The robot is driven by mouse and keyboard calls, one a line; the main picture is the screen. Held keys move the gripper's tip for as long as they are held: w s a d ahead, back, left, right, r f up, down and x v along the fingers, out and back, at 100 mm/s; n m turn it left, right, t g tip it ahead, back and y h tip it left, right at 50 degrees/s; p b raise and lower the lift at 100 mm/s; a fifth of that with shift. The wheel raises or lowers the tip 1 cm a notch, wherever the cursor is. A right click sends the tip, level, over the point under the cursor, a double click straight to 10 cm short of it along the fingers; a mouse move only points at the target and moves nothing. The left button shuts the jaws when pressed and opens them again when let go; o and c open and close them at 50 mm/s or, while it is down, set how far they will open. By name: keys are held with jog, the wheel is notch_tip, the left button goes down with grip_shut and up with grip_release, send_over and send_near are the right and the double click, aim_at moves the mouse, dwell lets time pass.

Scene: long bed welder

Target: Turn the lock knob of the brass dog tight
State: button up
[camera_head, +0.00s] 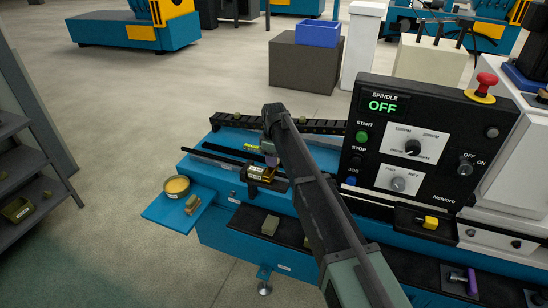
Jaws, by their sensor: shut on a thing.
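The brass dog (258,173) sits on the blue machine bed, left of the control panel. It looks small and golden, with a pale label. My gripper (268,157) is over its top and looks shut on the lock knob. The knob itself is mostly hidden by the fingers and too small to make out.
A black control panel (427,150) reads OFF and stands close to the right of my arm. A blue side shelf (163,212) holds a round yellow tin (176,187) and a small tan block (193,204). A dark toothed rail (238,122) runs along the back of the bed.

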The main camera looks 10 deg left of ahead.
jog(key=m, duration=0.5)
jog(key=shift+s, duration=0.1)
jog(key=m, duration=0.6)
jog(key=shift+a, duration=0.1)
dwell(0.4)
jog(key=o, duration=0.9)
jog(key=shift+o, duration=0.2)
notch_tip(320, 180, up, 11)
jog(key=p, duration=1.1)
jog(key=shift+f, duration=0.1)
